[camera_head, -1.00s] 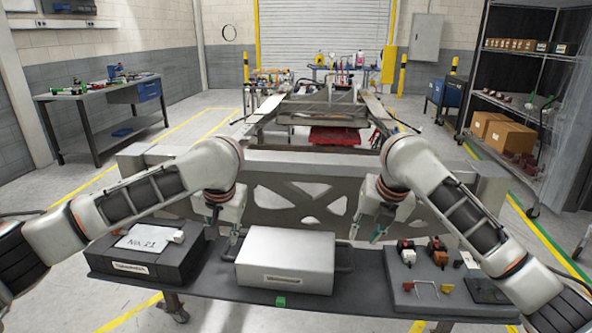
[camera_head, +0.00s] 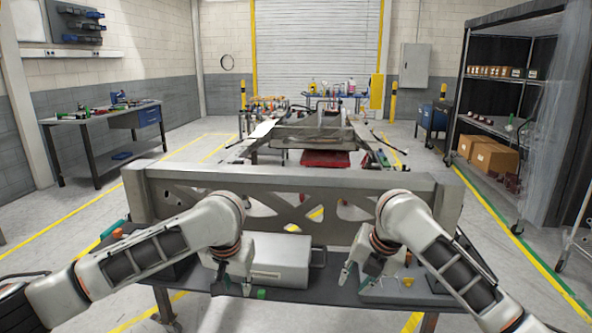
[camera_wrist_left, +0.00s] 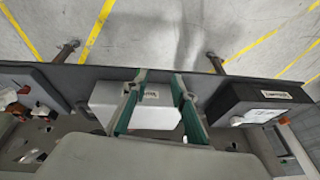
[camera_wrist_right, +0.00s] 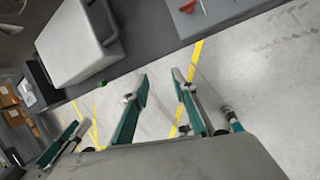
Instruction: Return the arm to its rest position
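My left arm reaches in from the left in the head view. Its gripper (camera_head: 234,283) hangs pointing down in front of the left end of the grey-white box (camera_head: 285,252) on the dark table (camera_head: 320,292). In the left wrist view its green fingers (camera_wrist_left: 158,92) are apart with nothing held between them. My right arm reaches in from the right, its gripper (camera_head: 357,280) pointing down to the right of the box. In the right wrist view its green fingers (camera_wrist_right: 160,88) are apart and empty, with bare floor behind them.
The grey chassis beam (camera_head: 300,184) stands just beyond the table. A dark case (camera_wrist_left: 262,97) shows beside the box in the left wrist view, mostly hidden by my left arm in the head view. A small green block (camera_head: 261,294) lies at the table's front edge. A shelf (camera_head: 500,125) stands right.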

